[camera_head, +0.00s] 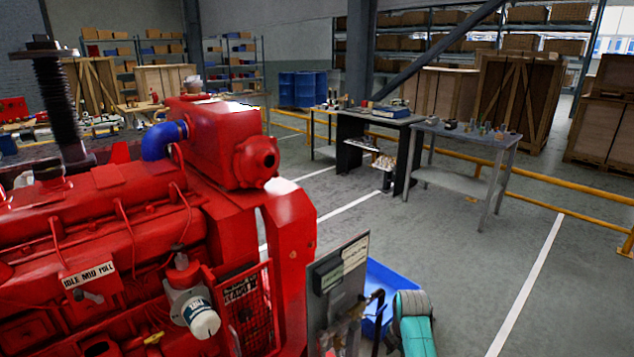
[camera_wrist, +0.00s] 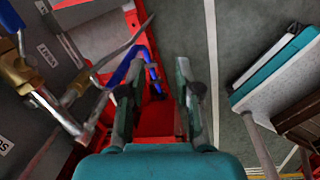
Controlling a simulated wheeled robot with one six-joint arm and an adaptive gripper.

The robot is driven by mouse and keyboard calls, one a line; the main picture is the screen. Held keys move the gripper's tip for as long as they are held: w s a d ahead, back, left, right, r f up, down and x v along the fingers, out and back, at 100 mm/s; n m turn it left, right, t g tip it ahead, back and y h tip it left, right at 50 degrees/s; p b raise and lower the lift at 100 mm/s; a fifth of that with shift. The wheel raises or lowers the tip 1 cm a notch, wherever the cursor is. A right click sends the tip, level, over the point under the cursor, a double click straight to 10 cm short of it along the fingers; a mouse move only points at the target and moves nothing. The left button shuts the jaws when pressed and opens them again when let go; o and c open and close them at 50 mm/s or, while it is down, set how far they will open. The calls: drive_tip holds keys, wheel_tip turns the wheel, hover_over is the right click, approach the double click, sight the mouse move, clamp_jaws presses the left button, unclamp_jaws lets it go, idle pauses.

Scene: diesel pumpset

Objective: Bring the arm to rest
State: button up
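My gripper (camera_wrist: 158,66) shows in the wrist view with its two dark fingers spread apart. It is open, and nothing is held between the fingers. Behind the gap lie a red surface (camera_wrist: 156,120) and a blue bar (camera_wrist: 136,70); how far they are from the fingers I cannot tell. In the head view, a teal and grey part of my arm (camera_head: 412,325) shows at the bottom, right of the red diesel engine (camera_head: 120,215). It is in front of a blue bin (camera_head: 393,280).
A grey panel with labels (camera_head: 335,285) stands beside the engine. Brass valves and pipes (camera_wrist: 25,78) are at the left of the wrist view. Workbenches (camera_head: 475,140) with tools stand behind, near yellow rails (camera_head: 560,212). Open floor (camera_head: 580,290) lies at the right.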

drive_tip(key=s+f+m+t, duration=0.2)
drive_tip(key=s+f+m, duration=0.2)
drive_tip(key=s+f, duration=0.5)
drive_tip(key=s+a+f+m+t, duration=0.1)
drive_tip(key=s+f+m+t, duration=0.2)
drive_tip(key=s, duration=0.8)
drive_tip(key=s+a+f+m+t, duration=0.25)
drive_tip(key=s+m, duration=0.25)
drive_tip(key=s, duration=0.6)
drive_tip(key=s+r+m+t, duration=0.1)
drive_tip(key=s+r+m, duration=0.2)
drive_tip(key=s+r, duration=0.4)
drive_tip(key=s+r+m+t, duration=0.2)
drive_tip(key=s+r+m, duration=0.15)
drive_tip(key=s, duration=0.65)
drive_tip(key=s+r+m+t, duration=0.1)
drive_tip(key=s+r, duration=0.3)
drive_tip(key=r, duration=0.5)
drive_tip(key=s+r+m+t, duration=0.2)
drive_tip(key=s+r+m, duration=0.2)
drive_tip(key=r, duration=0.5)
drive_tip(key=shift+s+r, duration=0.4)
drive_tip(key=shift+s, duration=0.1)
drive_tip(key=shift+a, duration=0.15)
